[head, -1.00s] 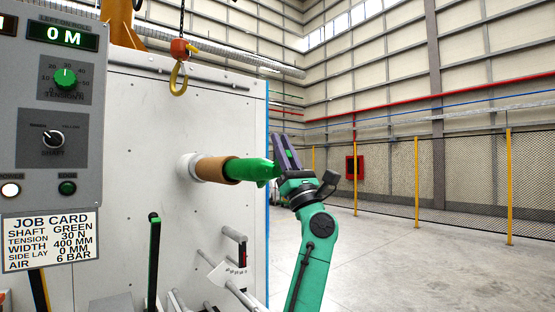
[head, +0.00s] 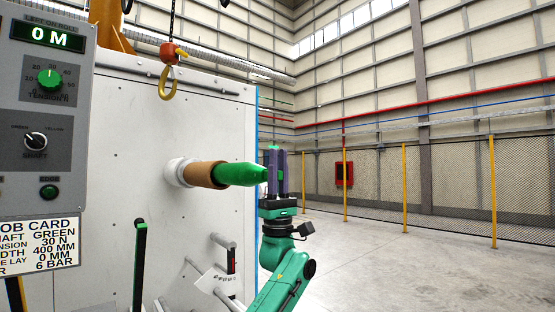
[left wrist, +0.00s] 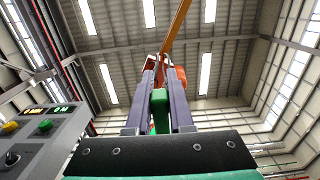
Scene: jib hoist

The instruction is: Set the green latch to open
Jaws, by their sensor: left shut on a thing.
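The green shaft (head: 240,174) sticks out to the right from the white machine panel, with a brown core (head: 205,174) around its base. My left gripper (head: 277,168) stands upright at the tip of the shaft, its two purple fingers pointing up. It is shut on the green latch (head: 281,178), of which a small part shows between the fingers. In the left wrist view the latch (left wrist: 160,106) sits between both fingers. Most of the latch is hidden by the fingers, so its setting cannot be read. My right gripper is not in view.
A control panel (head: 80,120) with a job card (head: 40,245) stands at the left. A hoist hook (head: 168,82) hangs above the shaft. A black and green lever (head: 139,262) and grey rods are below the shaft. The floor at the right is clear up to the fence (head: 375,190).

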